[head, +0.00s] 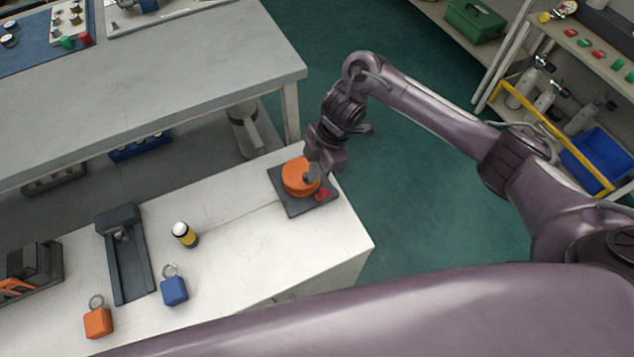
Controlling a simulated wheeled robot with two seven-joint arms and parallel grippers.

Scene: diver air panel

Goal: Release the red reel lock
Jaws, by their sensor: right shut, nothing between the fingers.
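An orange reel (296,178) sits on a dark square base (291,206) near the right end of the white bench. A small red lock (322,195) shows at the base's front right, beside the reel. My right gripper (314,178) is over the reel's right side, close to the red lock, with its fingers shut and nothing between them. It hides part of the reel's right edge. I cannot tell whether the fingertips touch the reel or the lock. My left gripper is not in view.
A grey table (180,85) lies behind. Green floor is clear to the right.

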